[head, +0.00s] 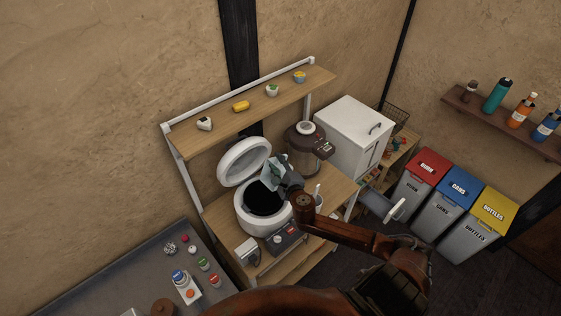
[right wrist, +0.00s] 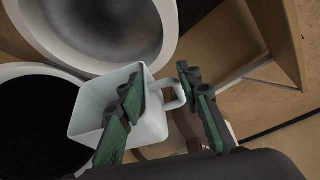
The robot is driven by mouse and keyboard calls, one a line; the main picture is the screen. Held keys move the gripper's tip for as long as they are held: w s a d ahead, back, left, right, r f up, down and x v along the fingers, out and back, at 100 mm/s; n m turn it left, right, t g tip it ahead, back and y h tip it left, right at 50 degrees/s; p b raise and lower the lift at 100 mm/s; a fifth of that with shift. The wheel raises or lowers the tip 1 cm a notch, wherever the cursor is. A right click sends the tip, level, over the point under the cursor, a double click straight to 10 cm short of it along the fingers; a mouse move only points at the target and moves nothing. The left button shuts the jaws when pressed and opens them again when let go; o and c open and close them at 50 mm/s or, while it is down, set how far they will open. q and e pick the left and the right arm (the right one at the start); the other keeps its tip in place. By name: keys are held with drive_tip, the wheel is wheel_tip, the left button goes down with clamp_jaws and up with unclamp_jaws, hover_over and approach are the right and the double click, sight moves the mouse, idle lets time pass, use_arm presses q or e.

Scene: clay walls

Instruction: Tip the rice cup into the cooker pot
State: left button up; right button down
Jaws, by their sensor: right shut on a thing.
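The rice cup (head: 274,172) is a pale, square cup with a loop handle. It is over the back right part of the cooker pot's opening and looks tilted. In the right wrist view the cup (right wrist: 145,128) overlaps the pot's white rim; no rice can be made out in it. The cooker pot (head: 247,217) is white and round with a dark inside, its lid (head: 231,170) raised behind it. Its dark opening also shows in the right wrist view (right wrist: 30,125). My right gripper (head: 287,181) is shut on the cup at its handle side. My left gripper is out of view.
A dark red-brown hot-water pot (head: 308,158) and a white cabinet (head: 350,125) stand right of the cooker. A wooden shelf (head: 225,122) with small items is above. A grey counter (head: 120,272) is at lower left.

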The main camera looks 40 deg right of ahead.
drive_tip(key=a+f+n+t+h+p, duration=0.1)
drive_tip(key=a+f+n+t, duration=0.1)
drive_tip(key=a+n, duration=0.4)
drive_tip(key=shift+s+a+f+h, duration=0.25)
drive_tip(key=shift+a+h, duration=0.05)
drive_tip(key=shift+a, duration=0.7)
idle(1.1)
wheel_tip(320, 180, up, 9)
drive_tip(key=m+g+y, duration=0.3)
drive_tip(key=m+y, duration=0.4)
drive_tip(key=m, duration=0.8)
drive_tip(key=shift+g+p, duration=0.35)
drive_tip(key=shift+g, duration=0.05)
